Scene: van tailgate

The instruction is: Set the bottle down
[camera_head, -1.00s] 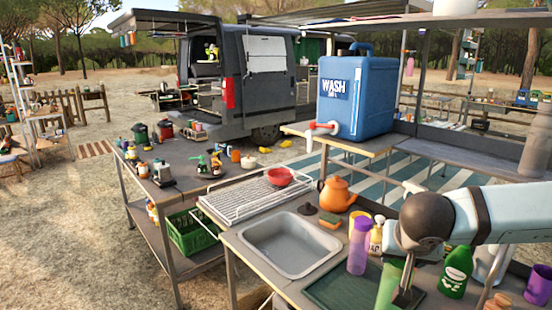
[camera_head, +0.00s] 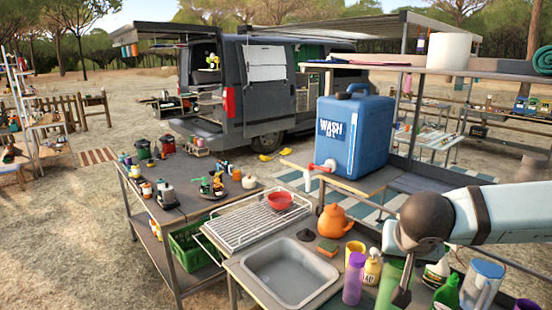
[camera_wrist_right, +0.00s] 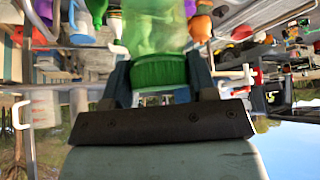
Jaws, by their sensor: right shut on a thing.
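My right gripper (camera_head: 401,295) is shut on a green, see-through bottle (camera_head: 389,287) at the bottom right of the head view, above the counter beside the sink. In the right wrist view the same bottle (camera_wrist_right: 158,35) fills the space between the fingers, its ribbed green end towards the wrist. The bottle's far end and any contact with the counter cannot be made out. My left gripper is not in view.
A dark green bottle (camera_head: 446,292) and a clear pitcher (camera_head: 481,284) stand right. The sink (camera_head: 289,271) is empty.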

